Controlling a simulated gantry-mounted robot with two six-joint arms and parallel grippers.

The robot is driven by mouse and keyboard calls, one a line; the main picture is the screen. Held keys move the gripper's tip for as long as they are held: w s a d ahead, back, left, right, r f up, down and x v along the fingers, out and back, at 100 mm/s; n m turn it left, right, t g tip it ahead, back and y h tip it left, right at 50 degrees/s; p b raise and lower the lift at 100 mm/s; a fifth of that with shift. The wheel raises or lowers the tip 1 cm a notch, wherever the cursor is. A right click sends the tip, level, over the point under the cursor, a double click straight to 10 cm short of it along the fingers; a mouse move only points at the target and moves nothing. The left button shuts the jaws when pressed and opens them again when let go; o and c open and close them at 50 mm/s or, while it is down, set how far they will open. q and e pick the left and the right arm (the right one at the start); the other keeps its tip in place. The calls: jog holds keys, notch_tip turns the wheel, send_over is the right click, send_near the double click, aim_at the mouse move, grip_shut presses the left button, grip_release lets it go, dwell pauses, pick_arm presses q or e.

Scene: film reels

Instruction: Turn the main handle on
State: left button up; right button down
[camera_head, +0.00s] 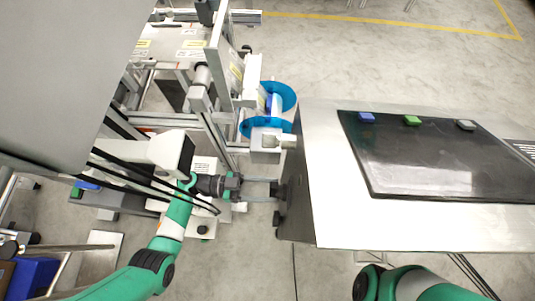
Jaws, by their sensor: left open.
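A dark knob-like part (280,189), which may be the main handle, sticks out from the left side of a large metal cabinet (318,215). A second dark part (279,220) sits just below it. My left gripper (270,190) is open, its two thin fingers pointing right at the upper dark part. The fingertips are at or very close to it; I cannot tell whether they touch. Nothing shows between the fingers. The cabinet's left face is seen at a steep angle, so the handle's shape and position are unclear. My right arm shows at the bottom right, its gripper out of view.
The cabinet's black top panel (430,165) carries a blue button (367,118), a green one (412,120) and a grey one (466,125). Blue reels (281,94) and a metal frame (219,70) stand behind my left gripper. Open floor (400,50) lies beyond the cabinet.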

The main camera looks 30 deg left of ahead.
pick_arm(q)
jog(key=shift+c, duration=0.3)
grip_shut()
jog(key=n+p, duration=0.2)
jog(key=n, duration=0.3)
jog(key=n+p, duration=0.1)
jog(key=n, duration=0.5)
jog(key=w+f+n+p, duration=0.1)
jog(key=n+p, duration=0.1)
jog(key=n, duration=0.3)
jog(key=shift+a+p, duration=0.15)
jog(key=shift+p, duration=0.15)
jog(key=shift+n, duration=0.4)
